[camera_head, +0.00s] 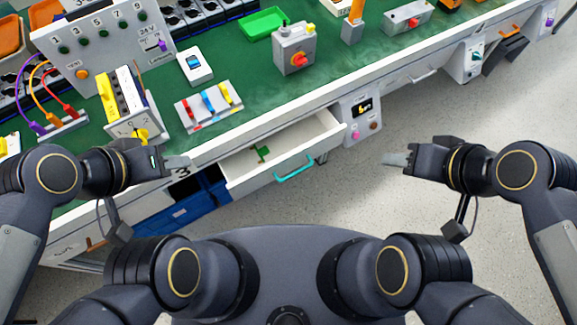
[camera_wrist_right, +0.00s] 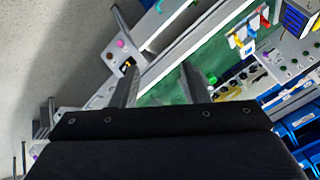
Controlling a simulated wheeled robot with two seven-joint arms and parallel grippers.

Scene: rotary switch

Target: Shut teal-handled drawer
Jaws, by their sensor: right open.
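The white drawer (camera_head: 300,150) with the teal handle (camera_head: 295,169) is pulled out from under the bench in the head view. A small green item (camera_head: 262,152) lies inside it. My left gripper (camera_head: 180,162) is to the left of the drawer, near the bench's front edge; its finger gap is not clear. My right gripper (camera_head: 396,159) is to the right of the drawer, over the floor, apart from the handle. In the right wrist view the right gripper (camera_wrist_right: 160,88) has its two fingers spread with nothing between them.
The green-topped bench (camera_head: 255,85) carries a grey box with a red knob (camera_head: 296,60), a green tray (camera_head: 262,23) and coloured switches (camera_head: 209,103). A panel with buttons (camera_head: 362,118) stands right of the drawer. A blue bin (camera_head: 190,207) is below left. Floor at right is clear.

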